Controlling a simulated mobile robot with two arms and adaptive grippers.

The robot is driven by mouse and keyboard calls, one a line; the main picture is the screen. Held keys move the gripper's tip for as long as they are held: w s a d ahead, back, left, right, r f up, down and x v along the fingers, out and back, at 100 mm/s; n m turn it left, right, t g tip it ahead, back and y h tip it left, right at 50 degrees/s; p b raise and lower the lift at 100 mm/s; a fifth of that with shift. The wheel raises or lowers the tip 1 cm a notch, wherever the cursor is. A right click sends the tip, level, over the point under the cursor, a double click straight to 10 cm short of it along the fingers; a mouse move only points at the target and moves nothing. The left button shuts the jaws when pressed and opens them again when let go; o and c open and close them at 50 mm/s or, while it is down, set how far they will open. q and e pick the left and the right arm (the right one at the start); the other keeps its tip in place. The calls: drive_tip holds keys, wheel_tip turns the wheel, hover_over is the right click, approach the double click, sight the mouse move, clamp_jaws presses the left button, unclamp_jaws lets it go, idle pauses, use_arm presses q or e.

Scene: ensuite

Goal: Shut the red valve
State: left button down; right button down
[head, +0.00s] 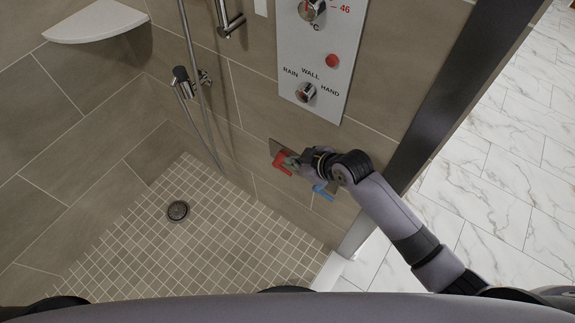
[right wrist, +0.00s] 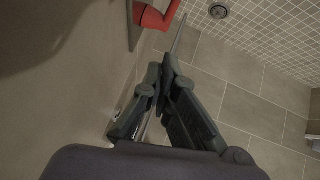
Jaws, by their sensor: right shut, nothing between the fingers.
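The red valve (head: 282,163) sits on a metal plate (head: 276,146) low on the tiled shower wall in the head view. Its red handle (right wrist: 152,17) also shows at the top of the right wrist view, cut off by the frame edge. A blue valve handle (head: 324,192) is on the same wall to the right, partly behind my arm. My right gripper (head: 298,162) is at the red handle in the head view, partly hiding it. In the right wrist view its fingers (right wrist: 163,65) are closed together and empty, with the tips just below and right of the red handle. Contact is unclear.
A shower panel (head: 318,75) with knobs and a red button is on the wall above my right arm. A hose and rail (head: 190,60) hang to the left. The tiled floor with a drain (head: 177,210) is clear. A dark vertical edge (head: 440,95) bounds the wall at right.

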sight(292, 176)
drive_tip(key=w+f, duration=0.1)
drive_tip(key=f, duration=0.1)
drive_tip(key=w+a+f, duration=0.1)
drive_tip(key=f, duration=0.1)
drive_tip(key=w+a+f+b, duration=0.1)
drive_tip(key=f, duration=0.2)
drive_tip(key=shift+w+a, duration=0.1)
drive_tip(key=shift+w, duration=0.05)
drive_tip(key=shift+f, duration=0.35)
drive_tip(key=shift+s+d+f, duration=0.2)
drive_tip(key=shift+d+f, duration=0.2)
drive_tip(key=shift+f, duration=0.05)
drive_tip(key=shift+s+d+f, duration=0.1)
drive_tip(key=shift+d+f, duration=0.15)
drive_tip(key=shift+f, duration=0.3)
drive_tip(key=shift+s+d+f+b, duration=0.1)
drive_tip(key=shift+f+b, duration=0.2)
drive_tip(key=shift+f, duration=0.15)
drive_tip(key=shift+s+d+f+b, duration=0.1)
drive_tip(key=shift+f+b, duration=0.2)
drive_tip(key=shift+f, duration=0.6)
drive_tip(key=shift+f+b, duration=0.1)
drive_tip(key=shift+b, duration=0.2)
idle(0.8)
